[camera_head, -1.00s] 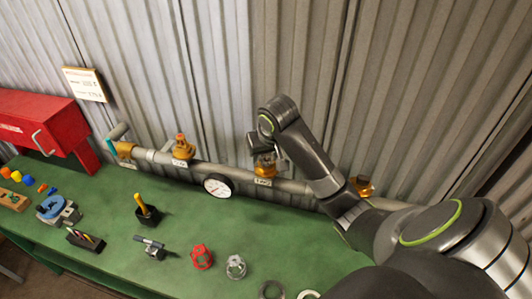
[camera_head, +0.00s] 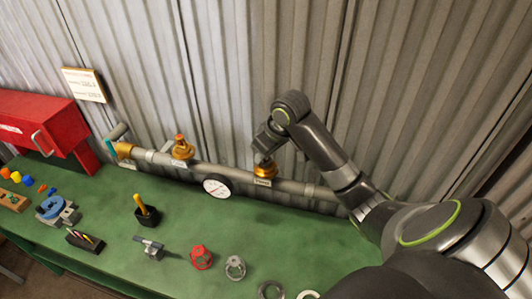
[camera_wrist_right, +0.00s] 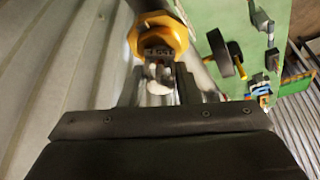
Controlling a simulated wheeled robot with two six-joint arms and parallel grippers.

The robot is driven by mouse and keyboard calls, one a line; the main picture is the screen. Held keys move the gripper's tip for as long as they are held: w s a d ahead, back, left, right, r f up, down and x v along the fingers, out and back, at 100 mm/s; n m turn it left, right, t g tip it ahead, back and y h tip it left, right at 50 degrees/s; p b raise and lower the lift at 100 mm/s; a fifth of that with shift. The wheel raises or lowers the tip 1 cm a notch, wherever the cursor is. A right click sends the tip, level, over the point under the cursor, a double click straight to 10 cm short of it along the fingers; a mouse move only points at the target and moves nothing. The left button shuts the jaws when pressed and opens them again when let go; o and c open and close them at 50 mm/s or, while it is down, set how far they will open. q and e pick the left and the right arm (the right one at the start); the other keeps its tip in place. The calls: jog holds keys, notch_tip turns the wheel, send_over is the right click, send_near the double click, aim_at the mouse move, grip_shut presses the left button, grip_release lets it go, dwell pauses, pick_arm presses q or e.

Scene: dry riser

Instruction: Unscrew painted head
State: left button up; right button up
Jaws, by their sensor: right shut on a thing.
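The pipe (camera_head: 220,175) along the wall carries brass fittings. One brass fitting (camera_head: 265,170) in the middle, with a small tag below it, also shows in the right wrist view (camera_wrist_right: 172,33). My right gripper (camera_head: 263,148) is just above this fitting. In the right wrist view my right gripper (camera_wrist_right: 159,90) is shut on a small grey head with white paint (camera_wrist_right: 158,86). The head is close to the fitting's ring; I cannot tell whether it is still threaded in. Another brass fitting (camera_head: 182,148) with a head stands to the left. My left gripper is not in view.
A white gauge (camera_head: 216,187) sits at the pipe's front. On the green bench (camera_head: 190,220) are a red handwheel (camera_head: 201,257), a grey handwheel (camera_head: 235,267), a yellow-handled tool (camera_head: 146,212) and a blue vise-like item (camera_head: 52,208). A red cabinet (camera_head: 42,125) stands left.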

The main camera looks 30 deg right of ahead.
jog(key=shift+n, duration=0.4)
jog(key=n+y, duration=0.1)
jog(key=n, duration=0.1)
jog(key=n+g+y, duration=0.1)
jog(key=n, duration=0.2)
jog(key=shift+n, duration=0.3)
jog(key=o, duration=0.4)
jog(key=shift+n, duration=0.3)
jog(key=shift+a, duration=0.1)
jog(key=c, duration=0.4)
jog(key=shift+r, duration=0.1)
jog(key=shift+r, duration=0.2)
jog(key=shift+r, duration=1.15)
